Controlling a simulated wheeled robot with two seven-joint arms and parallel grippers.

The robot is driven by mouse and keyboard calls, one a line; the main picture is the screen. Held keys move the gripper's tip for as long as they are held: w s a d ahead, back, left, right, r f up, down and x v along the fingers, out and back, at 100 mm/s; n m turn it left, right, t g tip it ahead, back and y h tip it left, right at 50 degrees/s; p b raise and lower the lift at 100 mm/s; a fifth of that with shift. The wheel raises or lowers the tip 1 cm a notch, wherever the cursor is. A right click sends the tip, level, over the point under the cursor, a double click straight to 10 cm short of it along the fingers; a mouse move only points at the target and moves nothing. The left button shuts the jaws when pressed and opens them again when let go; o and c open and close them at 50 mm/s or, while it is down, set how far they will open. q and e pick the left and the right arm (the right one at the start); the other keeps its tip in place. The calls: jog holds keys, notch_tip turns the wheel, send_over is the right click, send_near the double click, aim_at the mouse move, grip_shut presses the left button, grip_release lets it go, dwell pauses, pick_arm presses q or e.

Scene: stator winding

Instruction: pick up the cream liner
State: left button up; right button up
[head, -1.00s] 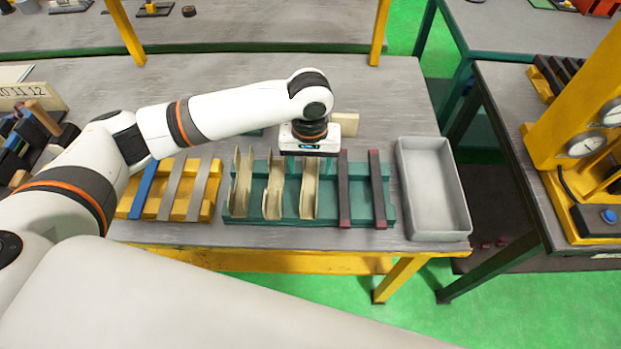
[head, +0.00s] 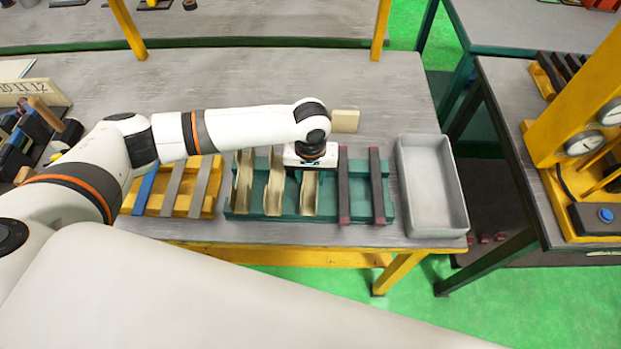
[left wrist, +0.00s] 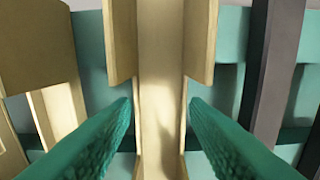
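Several cream liners stand in a green rack on the table. They are U-shaped channels; the left one (head: 243,185), the middle one (head: 274,187) and the right one (head: 309,192) show in the head view. My left gripper is over the far part of the right liner, its fingers hidden by the wrist in the head view. In the left wrist view its two green fingers (left wrist: 160,115) are apart, one on each side of a cream liner (left wrist: 160,60). Contact with the liner cannot be told. My right gripper is not in view.
The green rack (head: 329,205) also holds two dark red-ended strips (head: 376,187). A yellow rack (head: 207,208) with blue and grey strips is on the left. An empty grey tray (head: 433,225) is on the right. A small cream block (head: 345,121) lies behind the arm.

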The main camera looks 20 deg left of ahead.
pick_arm(q)
jog(key=c, duration=0.4)
